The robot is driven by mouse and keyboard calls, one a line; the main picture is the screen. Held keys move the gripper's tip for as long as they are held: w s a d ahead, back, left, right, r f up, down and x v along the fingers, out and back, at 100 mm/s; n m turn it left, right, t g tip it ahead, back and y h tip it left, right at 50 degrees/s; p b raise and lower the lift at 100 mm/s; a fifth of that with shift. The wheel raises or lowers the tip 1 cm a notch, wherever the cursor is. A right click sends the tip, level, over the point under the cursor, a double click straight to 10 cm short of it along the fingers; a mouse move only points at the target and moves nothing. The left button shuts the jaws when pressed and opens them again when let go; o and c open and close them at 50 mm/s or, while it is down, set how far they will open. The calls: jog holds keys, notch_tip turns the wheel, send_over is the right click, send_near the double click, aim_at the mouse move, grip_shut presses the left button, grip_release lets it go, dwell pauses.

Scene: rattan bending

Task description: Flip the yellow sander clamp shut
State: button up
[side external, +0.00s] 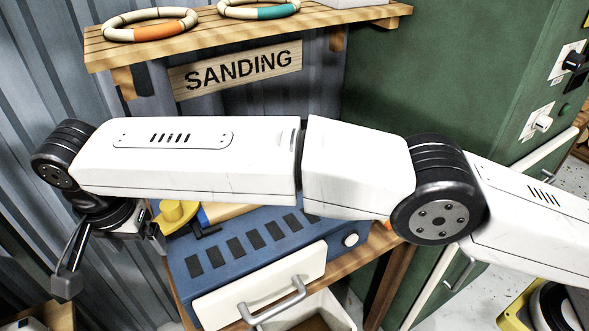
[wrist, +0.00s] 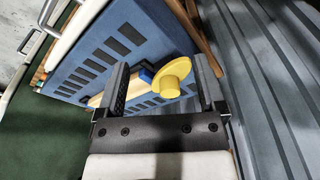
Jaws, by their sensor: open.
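The yellow clamp (side external: 174,213) is at the left end of the blue sander (side external: 250,253), partly hidden behind my arm in the side view. In the wrist view the yellow clamp (wrist: 172,78) shows a round knob and a flat disc-like part beyond my fingers, in the gap between them. I cannot tell its exact angle or whether it touches a finger. My gripper (wrist: 162,82) is open, with one dark finger on each side of the clamp in that view. In the side view my gripper (side external: 68,283) hangs left of the sander, pointing down; only one finger shows clearly.
The sander has a white drawer front (side external: 262,287) with a grey handle. A wooden shelf (side external: 245,27) with rattan rings hangs above the SANDING sign (side external: 236,70). A green cabinet (side external: 430,70) stands right. The corrugated wall (wrist: 270,80) runs close beside my gripper.

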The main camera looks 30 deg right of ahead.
jog(key=w+d+r+m+g+y, duration=0.1)
jog(key=w+d+m+g+y, duration=0.1)
jog(key=d+m+y, duration=0.3)
jog(key=w+d+r+m+g+y, duration=0.1)
jog(key=w+m+y, duration=0.15)
jog(key=y, duration=0.45)
jog(key=m+t+y, duration=0.2)
jog(key=m+t, duration=0.3)
jog(key=m, duration=0.2)
send_near(174, 203)
jog(key=a, duration=0.1)
jog(key=w+a, duration=0.1)
jog(key=shift+a+f, duration=0.15)
jog(key=shift+a, duration=0.25)
jog(key=shift+f, duration=0.45)
jog(key=shift+a, duration=0.1)
jog(key=shift+x, duration=3.85)
